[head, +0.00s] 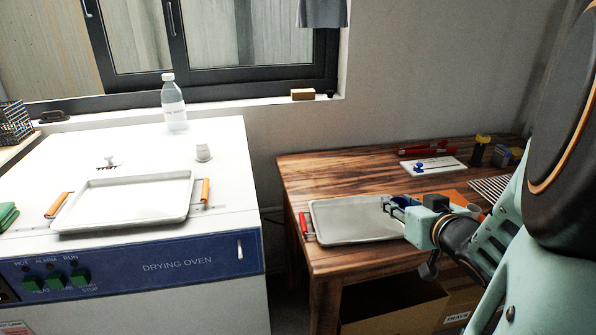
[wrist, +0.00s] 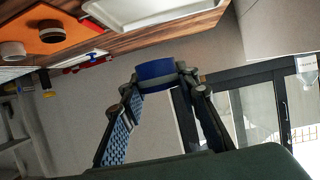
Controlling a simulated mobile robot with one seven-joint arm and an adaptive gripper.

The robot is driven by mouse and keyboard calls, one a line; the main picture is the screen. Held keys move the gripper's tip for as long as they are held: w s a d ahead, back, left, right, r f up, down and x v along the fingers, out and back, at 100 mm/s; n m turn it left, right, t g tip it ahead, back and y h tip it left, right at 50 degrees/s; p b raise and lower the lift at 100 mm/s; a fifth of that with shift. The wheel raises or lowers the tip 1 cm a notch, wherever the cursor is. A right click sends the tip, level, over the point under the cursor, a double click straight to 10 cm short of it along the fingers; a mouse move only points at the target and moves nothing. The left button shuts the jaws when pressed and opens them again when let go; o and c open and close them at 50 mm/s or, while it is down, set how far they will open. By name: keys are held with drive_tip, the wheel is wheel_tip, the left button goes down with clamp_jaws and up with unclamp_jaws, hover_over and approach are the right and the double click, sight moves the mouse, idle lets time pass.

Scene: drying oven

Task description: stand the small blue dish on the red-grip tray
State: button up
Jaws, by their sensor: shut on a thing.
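The red-grip tray (head: 352,222) is a shallow grey metal tray lying flat on the wooden table in the head view. Its red grip (head: 304,224) shows at the left end; the right end is hidden behind my gripper. My gripper (head: 396,206) is over the tray's right end and shut on the small blue dish. In the wrist view, the small blue dish (wrist: 156,74) is between the fingertips of my gripper (wrist: 160,82). I cannot tell how far the dish is above the tray.
The wooden table (head: 300,178) also bears a white board (head: 433,165), red items (head: 425,149) and an orange mat (head: 450,197). Left, the drying oven (head: 180,260) carries an orange-grip tray (head: 130,198), a bottle (head: 173,103) and a small white cup (head: 203,152). A gap separates oven and table.

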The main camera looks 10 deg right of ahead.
drive_tip(key=shift+w+a+p, duration=0.2)
drive_tip(key=shift+w+p, duration=0.2)
drive_tip(key=shift+p, duration=0.55)
drive_tip(key=shift+w+a+f+p, duration=0.1)
drive_tip(key=shift+w+f+p, duration=0.15)
drive_tip(key=shift+w+p, duration=0.55)
drive_tip(key=b, duration=0.5)
hover_over(358, 221)
drive_tip(key=f, duration=0.5)
drive_tip(key=s+f, duration=0.1)
drive_tip(key=f, duration=0.2)
drive_tip(key=shift+f, duration=0.35)
drive_tip(key=shift+w+f+b, duration=0.25)
drive_tip(key=shift+f+b, duration=0.25)
drive_tip(key=shift+f, duration=0.45)
drive_tip(key=shift+w+f+b, duration=0.2)
drive_tip(key=shift+f+b, duration=0.3)
drive_tip(key=shift+f, duration=0.45)
drive_tip(key=shift+f, duration=0.1)
drive_tip(key=shift+f, duration=0.15)
drive_tip(key=o, duration=1.1)
